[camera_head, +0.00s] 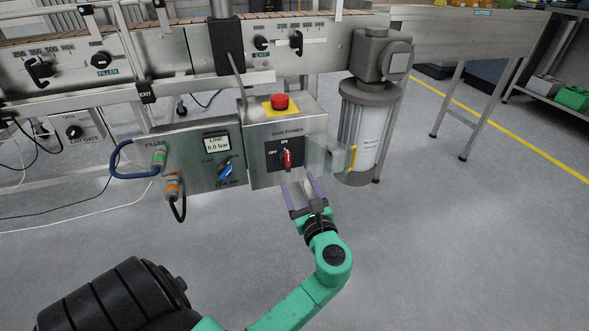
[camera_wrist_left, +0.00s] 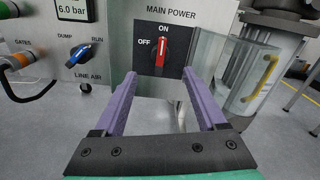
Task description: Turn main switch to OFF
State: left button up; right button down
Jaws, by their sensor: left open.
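The main switch (camera_head: 287,158) is a red handle on a black plate under the words MAIN POWER, on the front of a grey metal box (camera_head: 262,134). In the left wrist view the red handle (camera_wrist_left: 161,52) stands upright, pointing at ON; OFF is marked to its left. My left gripper (camera_head: 299,177) is open and empty, with two purple fingers. It is in front of and a little below the switch, apart from it. In the left wrist view its fingertips (camera_wrist_left: 159,75) are spread to either side below the handle. My right gripper is not in view.
A red emergency button (camera_head: 280,102) on a yellow plate tops the box. A clear cover with a yellow handle (camera_head: 351,159) stands right of the switch. Left are the blue LINE AIR knob (camera_head: 225,170) and cabled connectors (camera_head: 159,158). The floor in front is clear.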

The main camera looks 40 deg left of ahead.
aim_at(288, 163)
pick_arm(q)
jog(key=b+x, duration=0.2)
jog(key=x, duration=0.7)
jog(key=shift+w+a+f, duration=0.2)
jog(key=shift+a, duration=0.05)
jog(key=shift+w+a+r, duration=0.1)
jog(key=shift+a, duration=0.1)
grip_shut()
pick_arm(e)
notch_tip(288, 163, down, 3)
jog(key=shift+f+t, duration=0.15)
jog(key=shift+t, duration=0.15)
